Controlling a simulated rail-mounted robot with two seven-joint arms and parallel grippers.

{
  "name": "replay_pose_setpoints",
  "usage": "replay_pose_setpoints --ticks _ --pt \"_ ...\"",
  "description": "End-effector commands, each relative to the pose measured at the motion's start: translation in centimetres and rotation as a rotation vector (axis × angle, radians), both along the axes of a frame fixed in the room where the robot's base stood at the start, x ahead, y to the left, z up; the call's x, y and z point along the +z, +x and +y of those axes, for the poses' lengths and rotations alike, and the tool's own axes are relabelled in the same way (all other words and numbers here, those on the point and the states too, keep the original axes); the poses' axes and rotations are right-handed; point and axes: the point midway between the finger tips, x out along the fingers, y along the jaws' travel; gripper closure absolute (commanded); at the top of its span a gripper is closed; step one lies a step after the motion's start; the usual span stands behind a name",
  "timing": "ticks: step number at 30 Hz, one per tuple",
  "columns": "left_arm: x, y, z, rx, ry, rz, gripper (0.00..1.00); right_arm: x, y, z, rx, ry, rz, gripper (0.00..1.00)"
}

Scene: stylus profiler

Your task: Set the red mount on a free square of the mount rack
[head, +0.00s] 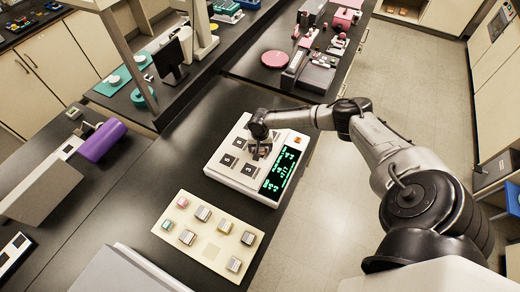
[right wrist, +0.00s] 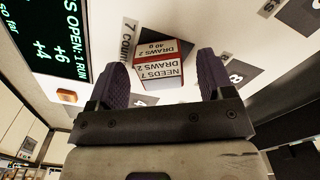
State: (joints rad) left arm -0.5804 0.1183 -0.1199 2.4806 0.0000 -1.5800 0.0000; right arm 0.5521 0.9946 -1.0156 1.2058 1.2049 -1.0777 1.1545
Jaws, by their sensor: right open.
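The red mount (right wrist: 160,68) is a small block with a red top band and white printed labels reading "NEEDS 7" and "DRAWS 2". It is on the white numbered instrument, between the two dark fingers of my right gripper (right wrist: 161,62). The fingers are open, with a visible gap on each side of it. In the head view my right gripper (head: 260,150) is over the instrument's numbered squares and hides the mount. The mount rack (head: 238,226) is a cream plate holding several small blocks; a bare marked square (head: 211,251) shows near its front. My left gripper is out of view.
The white instrument (head: 223,172) has dark numbered squares and a green-lit display (head: 279,172). Black bench shows between it and the rack. A purple cylinder (head: 101,141) is at the left. A grey slab (head: 125,272) lies in front of the rack.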

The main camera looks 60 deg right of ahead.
Motion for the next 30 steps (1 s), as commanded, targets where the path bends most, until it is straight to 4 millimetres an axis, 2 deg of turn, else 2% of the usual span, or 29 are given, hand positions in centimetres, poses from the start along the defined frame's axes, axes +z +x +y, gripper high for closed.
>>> replay_pose_setpoints --ticks 3,19,30 --pt "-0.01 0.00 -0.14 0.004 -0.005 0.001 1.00 0.03 0.01 0.00 0.000 0.000 0.000 0.27" --pt "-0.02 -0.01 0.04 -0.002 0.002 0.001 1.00 0.06 0.02 -0.01 0.000 0.000 0.000 0.78" --pt "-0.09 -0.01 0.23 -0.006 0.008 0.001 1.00 0.57 0.04 -0.06 -0.001 0.000 -0.001 0.79"
